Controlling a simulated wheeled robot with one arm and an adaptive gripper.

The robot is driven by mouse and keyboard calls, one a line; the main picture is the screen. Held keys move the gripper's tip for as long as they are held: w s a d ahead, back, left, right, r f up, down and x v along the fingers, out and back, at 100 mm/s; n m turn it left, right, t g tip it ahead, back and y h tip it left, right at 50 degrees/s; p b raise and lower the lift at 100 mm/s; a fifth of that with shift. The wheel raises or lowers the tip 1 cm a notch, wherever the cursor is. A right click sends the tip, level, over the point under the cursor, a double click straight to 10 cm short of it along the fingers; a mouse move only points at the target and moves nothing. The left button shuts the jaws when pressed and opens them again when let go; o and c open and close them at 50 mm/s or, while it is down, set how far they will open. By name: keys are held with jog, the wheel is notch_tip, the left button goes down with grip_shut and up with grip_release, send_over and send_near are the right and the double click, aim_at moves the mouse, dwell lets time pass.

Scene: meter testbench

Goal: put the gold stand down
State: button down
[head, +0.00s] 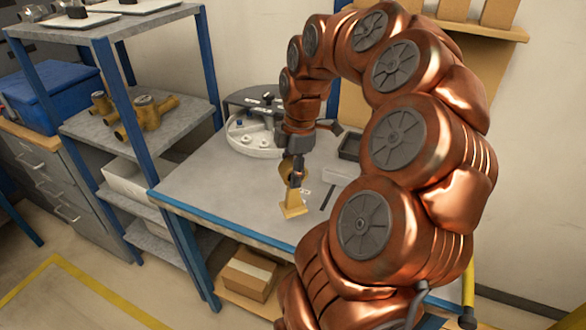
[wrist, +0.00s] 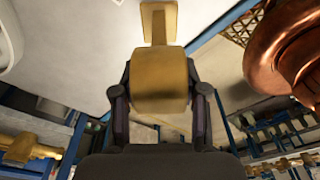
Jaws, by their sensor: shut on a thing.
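The gold stand (head: 293,203) is upright at the front part of the grey workbench (head: 215,190), near its blue front edge. Its flat foot is at or just above the bench top; I cannot tell whether it touches. My gripper (head: 296,175) is shut on the stand's upper part. In the wrist view the gold stand (wrist: 160,85) fills the space between the two dark fingers of my gripper (wrist: 160,98), with its narrower post and foot beyond. The fingers hide part of its sides.
A round white tray (head: 250,137) with small parts stands at the back of the bench. A dark open box (head: 350,147) is behind my gripper. A shelf (head: 150,128) with brass meters (head: 153,111) stands at left. Bare bench lies left of the stand.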

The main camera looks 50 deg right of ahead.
jog(key=s+a+r+b, duration=0.1)
jog(key=s+a+b, duration=0.2)
jog(key=s+a, duration=0.4)
jog(key=a, duration=0.3)
jog(key=shift+s+a+r, duration=0.15)
jog(key=shift+a, duration=0.05)
jog(key=shift+s+d, duration=0.1)
jog(key=shift+d, duration=0.05)
